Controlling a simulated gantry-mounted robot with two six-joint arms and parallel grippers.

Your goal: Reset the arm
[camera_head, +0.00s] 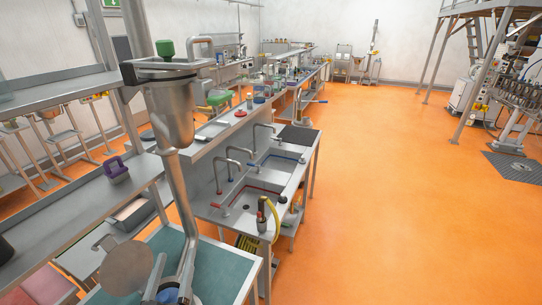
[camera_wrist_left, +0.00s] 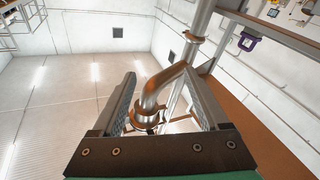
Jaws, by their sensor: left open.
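My left gripper (camera_wrist_left: 156,80) fills the lower middle of the left wrist view. Its two dark fingers stand apart, with a dark bolted crosspiece behind them. A bent metal pipe (camera_wrist_left: 168,86) with a round flange shows between the fingers. I cannot tell how far beyond the fingertips it lies, and no grip on it shows. In the head view, I cannot pick out the left fingers clearly. A steel funnel-shaped part (camera_head: 170,118) with a long tube below it stands at the left, with a green knob (camera_head: 166,48) above it. My right gripper is not in view.
A bench with sinks (camera_head: 253,192) runs back through the middle. A purple item (camera_head: 117,170) sits on the left shelf and also shows in the left wrist view (camera_wrist_left: 247,41). Open orange floor (camera_head: 400,210) lies to the right, with a metal platform (camera_head: 455,70) beyond.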

